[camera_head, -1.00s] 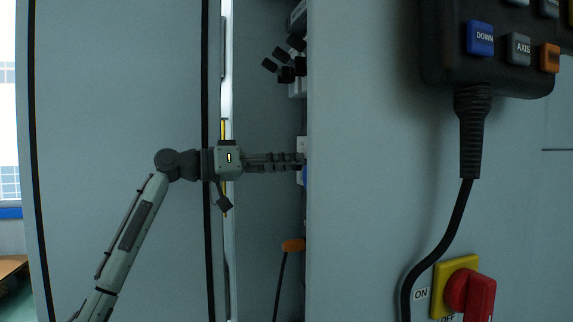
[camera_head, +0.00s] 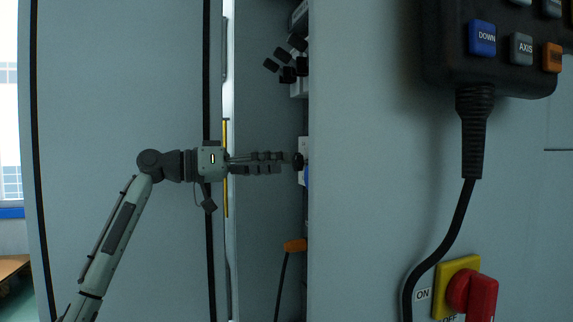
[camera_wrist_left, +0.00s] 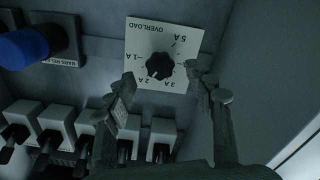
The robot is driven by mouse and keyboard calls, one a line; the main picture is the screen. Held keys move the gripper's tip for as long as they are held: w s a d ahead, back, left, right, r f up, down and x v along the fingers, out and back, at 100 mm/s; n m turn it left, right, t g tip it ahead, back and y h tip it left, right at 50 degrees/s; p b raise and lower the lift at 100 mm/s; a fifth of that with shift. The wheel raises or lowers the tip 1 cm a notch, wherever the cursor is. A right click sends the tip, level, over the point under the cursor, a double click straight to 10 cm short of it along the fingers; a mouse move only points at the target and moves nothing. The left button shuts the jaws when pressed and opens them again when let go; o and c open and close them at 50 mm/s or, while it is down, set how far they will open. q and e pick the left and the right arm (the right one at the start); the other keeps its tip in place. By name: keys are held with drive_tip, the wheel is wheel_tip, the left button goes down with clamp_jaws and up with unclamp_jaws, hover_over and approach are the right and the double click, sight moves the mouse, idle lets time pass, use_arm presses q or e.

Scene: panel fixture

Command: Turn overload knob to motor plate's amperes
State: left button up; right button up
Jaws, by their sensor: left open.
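The black overload knob (camera_wrist_left: 160,65) sits on a white square dial plate (camera_wrist_left: 137,38), seen upside down in the left wrist view. The plate reads OVERLOAD, with 1A, 2A, 3A and 5A marks. A small light mark on the knob's lower edge seems to face the 2A–3A side; its exact setting is unclear. My left gripper (camera_wrist_left: 163,84) is open and empty, its fingertips on either side of the knob's front and short of it. In the head view, the left gripper (camera_head: 281,162) points right at the knob (camera_head: 298,161), with a small gap. No motor plate is visible.
A blue round part (camera_wrist_left: 24,47) is beside the dial, and a row of grey blocks with black levers (camera_wrist_left: 90,125) runs below. The cabinet's front panel (camera_head: 360,160) borders the opening. A pendant (camera_head: 490,50) and red switch (camera_head: 475,293) are on the right.

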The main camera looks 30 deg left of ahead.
use_arm(q)
drive_tip(key=v, duration=0.8)
drive_tip(key=shift+s+a, duration=0.25)
drive_tip(key=shift+s, duration=0.05)
